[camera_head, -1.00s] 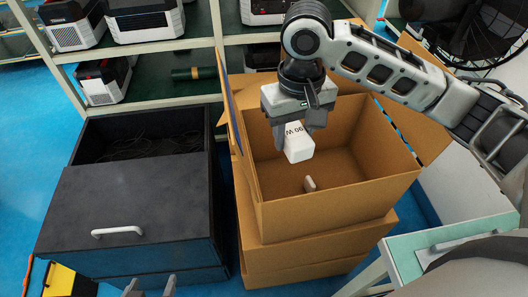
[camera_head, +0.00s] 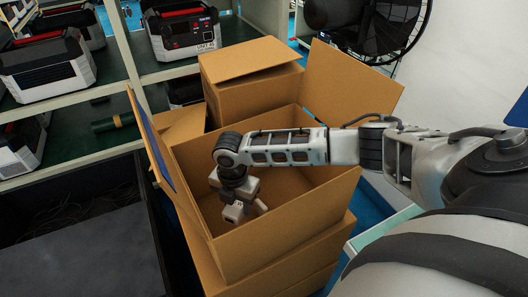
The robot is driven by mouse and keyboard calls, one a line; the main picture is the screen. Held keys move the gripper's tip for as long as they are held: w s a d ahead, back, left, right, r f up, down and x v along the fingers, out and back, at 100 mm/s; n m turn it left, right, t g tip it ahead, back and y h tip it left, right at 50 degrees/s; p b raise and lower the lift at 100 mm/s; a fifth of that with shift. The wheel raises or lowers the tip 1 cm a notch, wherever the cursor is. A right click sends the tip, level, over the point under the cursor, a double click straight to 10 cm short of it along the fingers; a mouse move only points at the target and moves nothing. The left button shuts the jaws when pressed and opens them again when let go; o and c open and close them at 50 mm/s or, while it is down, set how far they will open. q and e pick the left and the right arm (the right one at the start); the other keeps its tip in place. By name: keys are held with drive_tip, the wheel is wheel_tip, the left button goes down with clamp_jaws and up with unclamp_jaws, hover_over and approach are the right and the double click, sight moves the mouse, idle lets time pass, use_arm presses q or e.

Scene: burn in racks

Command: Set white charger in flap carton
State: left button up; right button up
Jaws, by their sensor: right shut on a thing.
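The flap carton (camera_head: 290,232) is an open brown cardboard box with its flaps spread, stacked on another carton in the middle. My right arm reaches in over its right wall. My right gripper (camera_head: 236,203) points down inside the carton and is shut on the white charger (camera_head: 233,213), a small white block. The charger is low in the carton; I cannot tell whether it touches the floor. A small pale piece (camera_head: 261,205) shows just right of it, partly hidden. My left gripper is out of view.
A closed-looking brown carton (camera_head: 250,95) stands behind. Shelves with power units (camera_head: 183,30) are at the back left. A dark open bin (camera_head: 75,235) stands to the left. A black wheel-like fan (camera_head: 385,25) is at the back right.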

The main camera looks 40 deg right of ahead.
sight(241, 217)
drive_tip(key=shift+n, duration=0.9)
drive_tip(key=f, duration=0.7)
drive_tip(key=shift+d+f+b, duration=0.15)
drive_tip(key=shift+d+b, duration=0.2)
drive_tip(key=shift+f+b, duration=0.35)
drive_tip(key=shift+f, duration=1.8)
drive_tip(key=shift+f, duration=0.25)
drive_tip(key=o, duration=1.1)
drive_tip(key=shift+c, duration=0.2)
drive_tip(key=shift+r, duration=0.1)
drive_tip(key=shift+r, duration=0.1)
wheel_tip(241, 217, up, 12)
drive_tip(key=shift+r+p, duration=0.1)
drive_tip(key=shift+p, duration=0.8)
